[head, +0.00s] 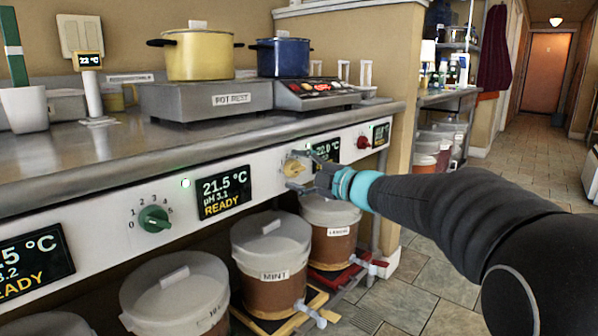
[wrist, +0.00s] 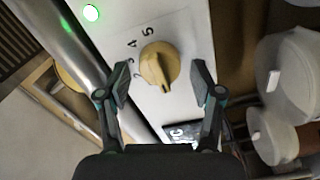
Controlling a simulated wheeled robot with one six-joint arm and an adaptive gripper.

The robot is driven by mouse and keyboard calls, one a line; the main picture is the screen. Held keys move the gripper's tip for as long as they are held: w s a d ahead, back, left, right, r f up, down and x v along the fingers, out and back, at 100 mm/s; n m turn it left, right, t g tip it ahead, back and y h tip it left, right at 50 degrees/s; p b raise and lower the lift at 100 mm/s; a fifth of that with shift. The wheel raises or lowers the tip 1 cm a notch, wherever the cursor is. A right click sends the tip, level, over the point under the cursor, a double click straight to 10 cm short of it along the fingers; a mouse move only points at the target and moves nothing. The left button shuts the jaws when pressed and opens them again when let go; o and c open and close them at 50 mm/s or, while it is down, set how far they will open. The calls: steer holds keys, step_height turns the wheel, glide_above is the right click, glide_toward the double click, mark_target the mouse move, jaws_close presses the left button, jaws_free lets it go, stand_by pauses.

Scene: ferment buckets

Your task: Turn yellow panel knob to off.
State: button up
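The yellow panel knob (wrist: 157,66) shows in the wrist view on the white panel (wrist: 185,25), with the printed figures 4 and 5 beside it. Its raised ridge runs toward the lower edge of the picture; the setting it points to is not clear. In the head view the knob (head: 292,167) is partly hidden by my gripper (head: 301,171). In the wrist view my gripper (wrist: 161,76) is open, one finger on each side of the knob, with visible gaps and nothing held.
A green knob (head: 154,218) and a red knob (head: 363,142) sit on the same panel, among several displays. Lidded buckets (head: 271,250) stand below. The steel counter (head: 95,150) above carries a yellow pot (head: 200,57) and a blue pot (head: 283,58). The tiled floor at right is clear.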

steer(key=v, duration=1.2)
stand_by(0.3)
